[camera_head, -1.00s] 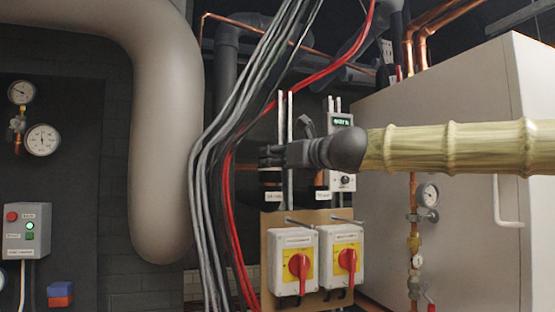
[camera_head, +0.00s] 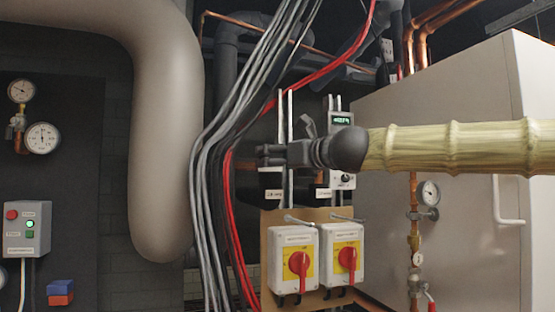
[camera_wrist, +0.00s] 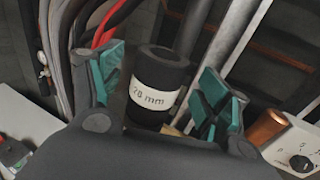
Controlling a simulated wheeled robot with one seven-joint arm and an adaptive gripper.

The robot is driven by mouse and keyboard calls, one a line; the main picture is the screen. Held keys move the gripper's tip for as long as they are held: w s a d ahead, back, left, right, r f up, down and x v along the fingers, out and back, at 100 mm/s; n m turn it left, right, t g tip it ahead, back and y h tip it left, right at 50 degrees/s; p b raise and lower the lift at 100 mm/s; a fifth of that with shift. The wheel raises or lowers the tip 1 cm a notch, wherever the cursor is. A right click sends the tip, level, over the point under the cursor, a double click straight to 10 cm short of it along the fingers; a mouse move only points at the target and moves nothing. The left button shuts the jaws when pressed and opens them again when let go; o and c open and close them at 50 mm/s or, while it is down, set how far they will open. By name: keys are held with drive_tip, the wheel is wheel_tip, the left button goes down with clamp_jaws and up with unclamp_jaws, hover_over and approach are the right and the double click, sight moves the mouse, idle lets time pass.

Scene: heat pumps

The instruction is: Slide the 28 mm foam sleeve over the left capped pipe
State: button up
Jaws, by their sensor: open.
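The black foam sleeve (camera_wrist: 158,86), with a white "28 mm" label, stands between my fingers in the wrist view. Its open round end faces up. My gripper (camera_wrist: 158,95) is open, with a teal-padded finger on each side and a visible gap on both sides of the sleeve. In the head view my gripper (camera_head: 262,155) is at the wall panel, just above a black piece with a white label (camera_head: 273,194). Grey pipes (camera_wrist: 232,45) rise behind the sleeve in the wrist view. I cannot tell which one is the left capped pipe.
Grey and red cables (camera_head: 215,170) hang close left of my gripper. Two red-handled switches (camera_head: 298,262) are below. A white box with a dial (camera_wrist: 298,152) and a copper cylinder (camera_wrist: 265,127) are at right in the wrist view. A large cabinet (camera_head: 455,220) stands right.

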drive_tip(key=v, duration=1.2)
drive_tip(key=shift+w+d, duration=0.1)
drive_tip(key=shift+w, duration=0.05)
